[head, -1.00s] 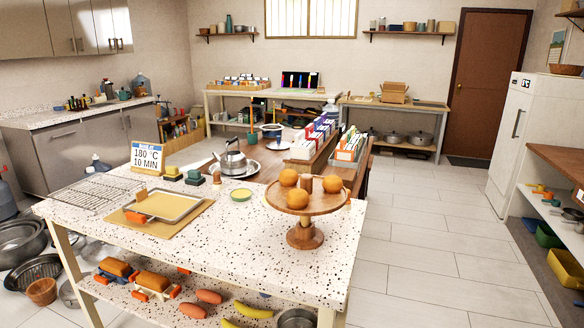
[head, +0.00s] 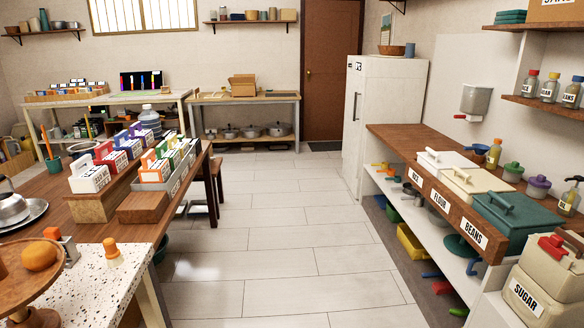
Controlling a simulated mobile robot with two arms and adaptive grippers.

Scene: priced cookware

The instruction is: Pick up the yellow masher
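I cannot make out a yellow masher in the head view. Small coloured utensils lie on the white shelf (head: 385,186) under the right-hand counter, partly in shadow and too small to name. Dark pieces show at the right edge, by the oil bottle (head: 566,202) and above the sugar bin. They may be part of my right gripper, but I cannot tell its state. My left gripper is not in view.
A wooden counter (head: 393,137) with labelled bins runs along the right. A beige sugar bin (head: 545,270) stands near. A yellow bin (head: 411,243) sits low under the counter. The speckled table (head: 110,285) is at the left. Tiled floor (head: 285,240) between them is clear.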

